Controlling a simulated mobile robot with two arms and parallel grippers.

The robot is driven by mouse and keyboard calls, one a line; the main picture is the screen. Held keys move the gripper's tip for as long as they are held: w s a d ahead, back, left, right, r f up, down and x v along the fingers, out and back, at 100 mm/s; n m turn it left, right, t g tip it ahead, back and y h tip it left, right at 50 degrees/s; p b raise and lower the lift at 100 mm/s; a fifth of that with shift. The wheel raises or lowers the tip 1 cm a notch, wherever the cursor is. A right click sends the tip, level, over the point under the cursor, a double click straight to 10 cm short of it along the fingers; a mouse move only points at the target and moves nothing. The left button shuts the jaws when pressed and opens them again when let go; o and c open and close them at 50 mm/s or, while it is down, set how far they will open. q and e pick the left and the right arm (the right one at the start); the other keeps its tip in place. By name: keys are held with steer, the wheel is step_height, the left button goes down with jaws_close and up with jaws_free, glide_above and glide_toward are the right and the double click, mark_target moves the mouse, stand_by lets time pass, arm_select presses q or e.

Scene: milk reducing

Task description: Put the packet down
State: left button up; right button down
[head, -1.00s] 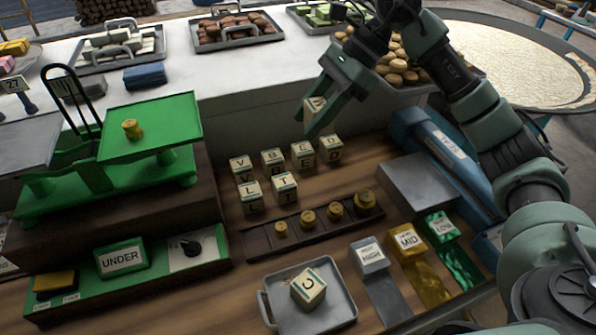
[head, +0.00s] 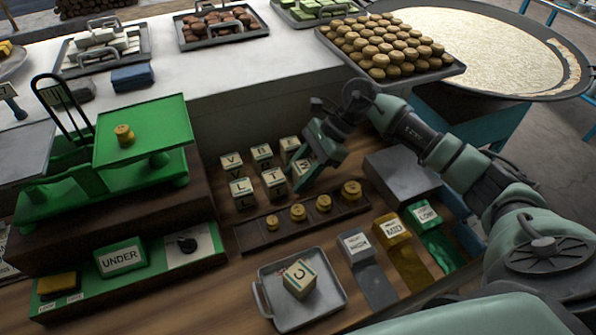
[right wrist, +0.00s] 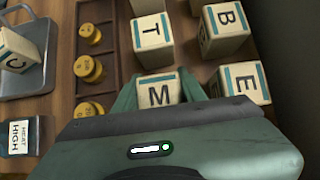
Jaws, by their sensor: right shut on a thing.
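The packet is a cream cube marked M with a teal stripe, and it shows in the head view (head: 302,167) and the right wrist view (right wrist: 158,92). My right gripper (head: 310,168) is shut on it, one finger on each side. The M packet is at the right of the T packet (head: 274,182), near the tabletop; I cannot tell whether it touches the wood. The V packet (head: 231,161), B packet (head: 262,155), E packet (head: 290,148) and L packet (head: 242,190) stand around it. My left gripper is not in view.
A dark rack of brass weights (head: 255,236) lies in front of the packets. A grey tray (head: 330,305) holds the C packet (head: 299,280). A green scale (head: 150,130) stands left. A grey block (head: 400,172) and the HIGH, MID and LOW heat labels are at right.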

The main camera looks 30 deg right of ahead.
steer(key=shift+f, duration=0.2)
steer(key=c, duration=0.8)
jaws_free()
steer(key=shift+r, duration=0.1)
steer(key=shift+c, duration=0.2)
steer(key=shift+r, duration=0.25)
steer(key=b+v, duration=0.4)
steer(key=v, duration=0.7)
steer(key=shift+d+r, duration=0.25)
steer(key=shift+d, duration=0.05)
